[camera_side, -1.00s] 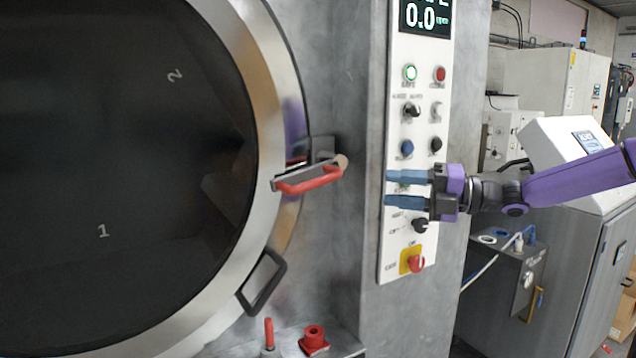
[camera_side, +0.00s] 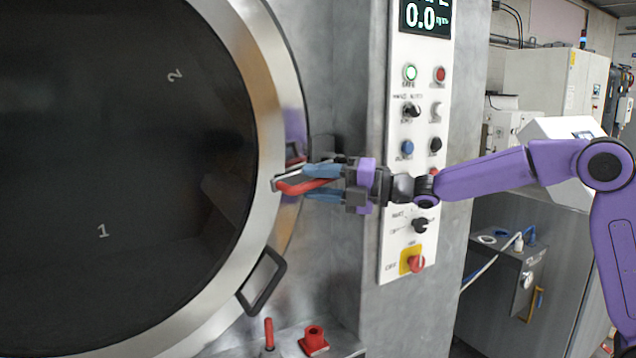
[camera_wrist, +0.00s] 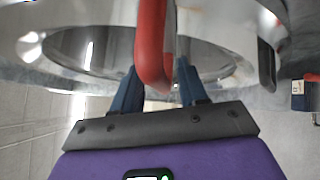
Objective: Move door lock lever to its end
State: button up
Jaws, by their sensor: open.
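The door lock lever (camera_side: 291,186) has a red handle and sits at the right rim of the round door (camera_side: 265,110). It extends to the right, level with my gripper (camera_side: 312,184). My gripper is open, with its two blue fingers one above the other around the lever's right part, which they partly hide. In the wrist view the red handle (camera_wrist: 153,50) runs between the two fingers of my gripper (camera_wrist: 160,88), with gaps on both sides.
A control panel (camera_side: 393,258) with buttons and knobs stands right of the lever, behind my wrist. A black door handle (camera_side: 262,281) is below the lever. A red valve (camera_side: 313,340) and red peg (camera_side: 268,333) are at the bottom.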

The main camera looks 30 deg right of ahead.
jog(key=shift+w, duration=0.1)
grip_shut()
jog(key=d+f+n+g+h, duration=0.3)
jog(key=d+f+n+h, duration=0.4)
jog(key=h, duration=0.3)
jog(key=shift+d+n+g+h, duration=0.3)
jog(key=shift+d+n+g, duration=0.1)
jog(key=shift+d+n, duration=0.3)
dwell(1.1)
jog(key=shift+d+f, duration=0.1)
jog(key=shift+d, duration=0.1)
dwell(0.6)
grip_release()
